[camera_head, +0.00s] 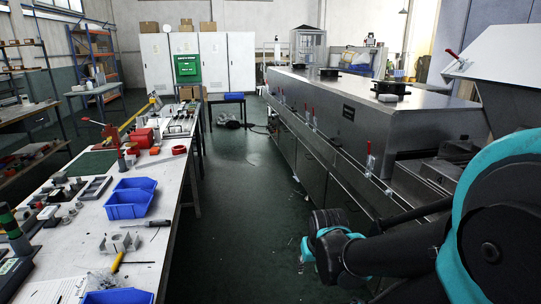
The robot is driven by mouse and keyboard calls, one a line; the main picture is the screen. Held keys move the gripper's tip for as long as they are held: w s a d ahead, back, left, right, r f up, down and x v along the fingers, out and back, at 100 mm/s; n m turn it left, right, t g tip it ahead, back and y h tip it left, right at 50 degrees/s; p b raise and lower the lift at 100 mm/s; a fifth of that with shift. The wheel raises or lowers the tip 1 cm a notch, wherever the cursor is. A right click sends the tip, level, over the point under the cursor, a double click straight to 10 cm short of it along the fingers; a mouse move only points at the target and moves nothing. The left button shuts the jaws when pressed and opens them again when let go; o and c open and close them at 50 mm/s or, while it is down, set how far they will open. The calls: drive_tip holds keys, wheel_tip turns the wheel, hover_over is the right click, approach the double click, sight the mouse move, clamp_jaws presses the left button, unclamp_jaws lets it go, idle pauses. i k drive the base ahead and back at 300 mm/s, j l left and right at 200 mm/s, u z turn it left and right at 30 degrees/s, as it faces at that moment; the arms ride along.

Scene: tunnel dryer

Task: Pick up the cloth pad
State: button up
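I cannot make out the cloth pad for certain in the head view. A small pale block (387,98) lies on the near end of the steel dryer's top, just in front of a black round fitting. It is too small to tell whether it is cloth. My arm, dark with teal covers, fills the lower right and reaches toward the middle of the aisle. No gripper fingers show, and my arm hides part of the dryer's near side.
The long steel dryer (330,108) runs along the right. A cluttered workbench (85,240) with blue bins (130,204), a red box (140,137) and tools stands on the left. The green floor aisle (245,215) between them is mostly clear. White cabinets (240,62) stand at the back.

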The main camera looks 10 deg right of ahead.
sight(391, 98)
drive_tip(key=i+j+z, duration=0.1)
drive_tip(key=i+z, duration=0.3)
drive_tip(key=i, duration=0.2)
drive_tip(key=i+j+z, duration=0.35)
drive_tip(key=i, duration=0.2)
drive_tip(key=i+j+z, duration=0.4)
drive_tip(key=i, duration=0.1)
